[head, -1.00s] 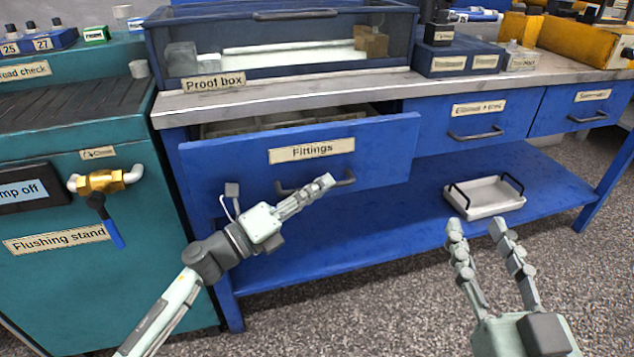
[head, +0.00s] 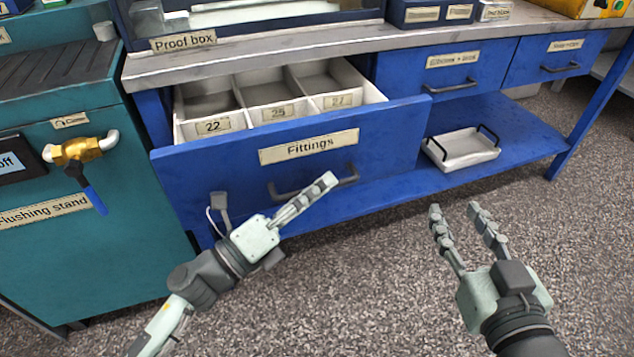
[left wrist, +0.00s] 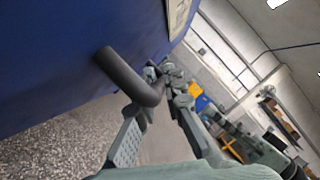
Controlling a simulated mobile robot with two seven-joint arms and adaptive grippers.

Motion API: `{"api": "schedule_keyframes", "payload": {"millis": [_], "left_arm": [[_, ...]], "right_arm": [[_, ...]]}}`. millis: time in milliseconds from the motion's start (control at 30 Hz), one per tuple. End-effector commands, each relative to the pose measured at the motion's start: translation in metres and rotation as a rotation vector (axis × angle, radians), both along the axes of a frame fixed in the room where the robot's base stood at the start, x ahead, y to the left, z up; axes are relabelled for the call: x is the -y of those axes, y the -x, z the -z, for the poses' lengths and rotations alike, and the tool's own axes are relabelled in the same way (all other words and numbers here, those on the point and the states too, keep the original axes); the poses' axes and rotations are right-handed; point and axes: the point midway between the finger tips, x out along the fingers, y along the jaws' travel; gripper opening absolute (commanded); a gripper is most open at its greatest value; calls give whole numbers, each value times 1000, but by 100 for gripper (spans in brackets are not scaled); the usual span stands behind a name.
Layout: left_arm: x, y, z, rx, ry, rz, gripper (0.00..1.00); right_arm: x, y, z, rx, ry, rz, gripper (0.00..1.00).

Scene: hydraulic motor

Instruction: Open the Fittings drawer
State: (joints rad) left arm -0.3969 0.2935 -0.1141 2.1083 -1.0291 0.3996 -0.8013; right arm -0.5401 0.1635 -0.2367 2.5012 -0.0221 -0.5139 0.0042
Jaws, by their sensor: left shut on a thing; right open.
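The Fittings drawer (head: 385,133) is a blue drawer under the workbench, pulled well out, with its label (head: 308,146) on the front. Its open top shows a white divided insert (head: 268,112) with compartments labelled 22, 25 and 27, which look empty. My left gripper (head: 325,186) is shut on the drawer's dark bar handle (head: 283,194). In the left wrist view its fingers close around the handle (left wrist: 128,75), close to the blue front. My right gripper (head: 456,208) is open and empty, over the floor right of the drawer.
The teal flushing stand (head: 60,255) with a brass valve (head: 76,151) stands at the left. The proof box (head: 250,18) sits on the bench above. Two other drawers (head: 440,95) to the right are shut. A white tray (head: 462,150) rests on the lower shelf. The floor in front is clear.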

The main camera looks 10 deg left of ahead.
Motion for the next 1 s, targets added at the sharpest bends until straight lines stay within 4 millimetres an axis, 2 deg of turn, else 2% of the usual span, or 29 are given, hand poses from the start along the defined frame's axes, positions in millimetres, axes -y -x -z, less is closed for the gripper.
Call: {"api": "schedule_keyframes", "payload": {"millis": [100, 133, 267, 300, 667, 767, 1000], "left_arm": [[-1, 0, 0, 0, 0, -1, 0], [-1, 0, 0, 0, 0, -1, 13], [-1, 0, 0, 0, 0, -1, 29], [-1, 0, 0, 0, 0, -1, 31], [-5, 5, 2, -4, 2, -2, 31], [-13, 17, 6, -5, 1, -3, 31], [-43, 58, 17, -6, 0, -3, 31]], "right_arm": [[0, 0, 0, 0, 0, 0, 40], [0, 0, 0, 0, 0, 0, 40], [0, 0, 0, 1, 0, 0, 40], [0, 0, 0, 1, 0, 0, 40], [0, 0, 0, 2, 0, 0, 40], [0, 0, 0, 2, 0, 0, 40], [0, 0, 0, 2, -1, 0, 40]]}}
